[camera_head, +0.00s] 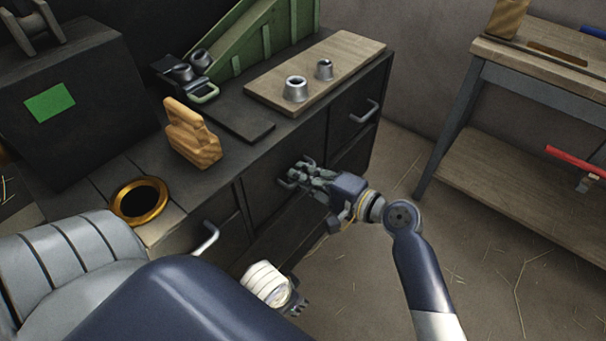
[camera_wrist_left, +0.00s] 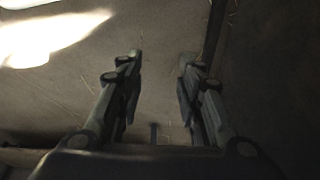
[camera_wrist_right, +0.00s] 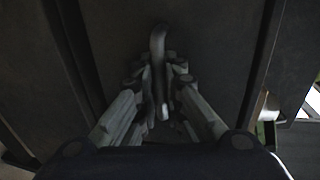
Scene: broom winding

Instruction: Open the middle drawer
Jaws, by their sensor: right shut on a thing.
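The middle drawer (camera_head: 262,192) is in the dark cabinet, between two other fronts with metal handles. Its handle (camera_wrist_right: 158,42) stands out in the middle of the right wrist view. My right gripper (camera_head: 300,176) is at this drawer front, its fingers closed around the handle. It also shows in the right wrist view (camera_wrist_right: 160,98), where the fingers hide part of the handle. I cannot tell whether the drawer stands slightly out. My left gripper (camera_head: 299,304) hangs low in front of the cabinet, away from the handles. In the left wrist view its fingers (camera_wrist_left: 160,62) are apart with nothing between them.
The left front has a handle (camera_head: 206,238), and so does the right front (camera_head: 366,111). On the cabinet top are a gold ring (camera_head: 161,212), a wooden block (camera_head: 192,140) and a board (camera_head: 335,62) with metal cups. A workbench (camera_head: 545,75) stands right. The floor between is clear.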

